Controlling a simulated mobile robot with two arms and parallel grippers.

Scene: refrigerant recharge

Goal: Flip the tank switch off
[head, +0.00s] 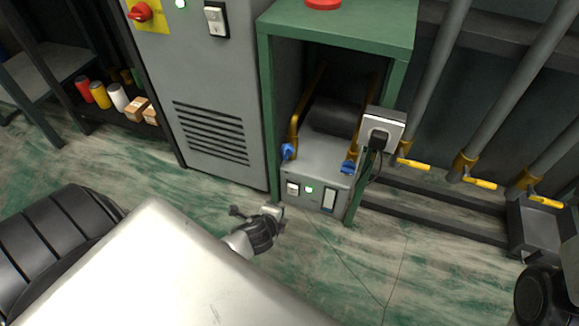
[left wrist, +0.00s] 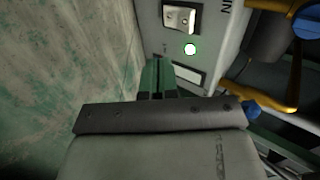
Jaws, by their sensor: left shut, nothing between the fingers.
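The tank unit is a grey box (head: 315,160) in a green frame. Its front has a small white rocker switch (head: 293,189), a lit green lamp (head: 309,189) and a pale rectangular panel (head: 329,201). In the left wrist view the switch (left wrist: 179,19) is at the top, with the lamp (left wrist: 190,49) lit below it. My left gripper (head: 275,211) is shut and empty, low in front of the unit and left of the switch. Its closed fingertips (left wrist: 158,72) appear in the wrist view apart from the switch.
A grey cabinet (head: 217,100) with vents, a second white switch (head: 216,18) and a red knob (head: 140,12) stands left. A black plug (head: 379,138) sits in a socket on the frame. Pipes with yellow valves (head: 480,183) stand right. The floor in front is clear.

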